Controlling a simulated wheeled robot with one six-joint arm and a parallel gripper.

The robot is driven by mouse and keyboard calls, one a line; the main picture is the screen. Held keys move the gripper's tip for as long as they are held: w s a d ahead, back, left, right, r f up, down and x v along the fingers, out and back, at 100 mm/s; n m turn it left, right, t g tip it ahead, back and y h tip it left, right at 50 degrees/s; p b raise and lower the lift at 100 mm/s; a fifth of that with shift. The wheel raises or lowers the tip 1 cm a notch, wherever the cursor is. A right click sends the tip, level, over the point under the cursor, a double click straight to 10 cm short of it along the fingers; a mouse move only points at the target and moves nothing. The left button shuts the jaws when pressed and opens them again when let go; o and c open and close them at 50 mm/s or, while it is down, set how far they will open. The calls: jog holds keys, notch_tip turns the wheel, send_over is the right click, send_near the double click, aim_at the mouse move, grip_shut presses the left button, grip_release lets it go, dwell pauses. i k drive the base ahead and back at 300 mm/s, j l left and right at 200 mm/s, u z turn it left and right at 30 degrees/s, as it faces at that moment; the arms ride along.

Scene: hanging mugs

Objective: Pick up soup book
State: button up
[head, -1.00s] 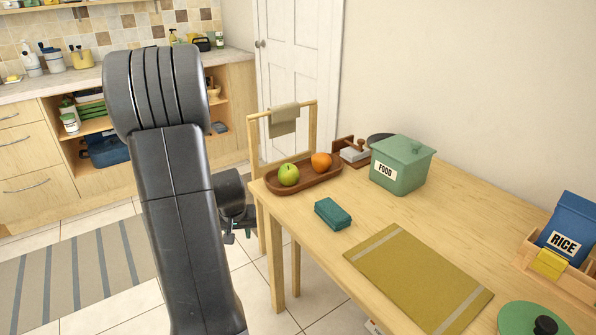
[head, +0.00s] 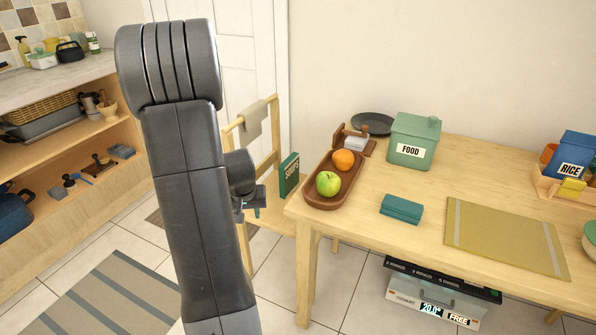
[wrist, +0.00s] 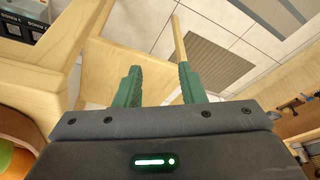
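A dark green book (head: 289,175) lettered "SOUPS" stands upright at the wooden chair (head: 262,130), beside the left end of the table. I cannot make it out in the wrist view. My gripper (head: 252,203) hangs just left of and below the book in the head view, apart from it and partly hidden by my arm. In the wrist view, my gripper (wrist: 160,85) shows two green fingers spread apart with nothing between them, above the pale wood of the chair and the floor.
The table (head: 400,175) holds a fruit tray (head: 318,203), a green FOOD box (head: 413,140), a teal folded cloth (head: 401,209) and a mat (head: 505,235). A kitchen shelf (head: 60,190) stands at left, with open floor between.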

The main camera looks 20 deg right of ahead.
aim_at(289, 170)
jog(key=i+j+z, duration=0.65)
jog(key=j, duration=0.15)
jog(key=i+j+z, duration=0.3)
jog(key=j, duration=0.2)
jog(key=i+l+z, duration=0.2)
jog(key=i, duration=0.45)
jog(key=j, duration=0.1)
